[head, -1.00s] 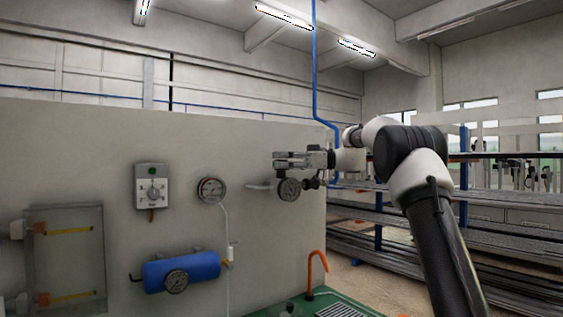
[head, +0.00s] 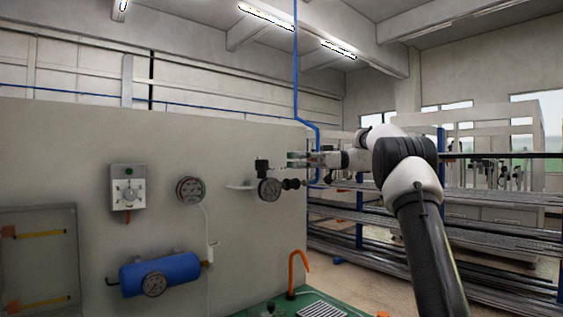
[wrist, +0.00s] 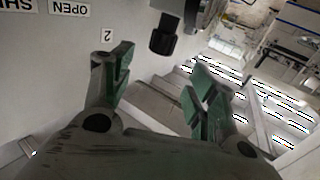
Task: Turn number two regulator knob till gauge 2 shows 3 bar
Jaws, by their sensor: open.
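In the head view a regulator on the wall panel carries a round gauge (head: 269,189), with a black knob (head: 262,166) above it. In the wrist view, which is upside down, the black knob (wrist: 162,39) shows beyond the fingers, near a label "2" (wrist: 107,37). My gripper (head: 291,159) is just right of the knob in the head view. In the wrist view my gripper (wrist: 158,82) is open and empty, its green-padded fingers apart from the knob. The gauge's needle is too small to read.
On the panel (head: 60,140) are a grey dial box (head: 128,188), another round gauge (head: 190,190) and a blue cylinder (head: 160,272) with a gauge. An orange hook-shaped pipe (head: 300,272) stands below. Stock racks (head: 400,215) stand at the right.

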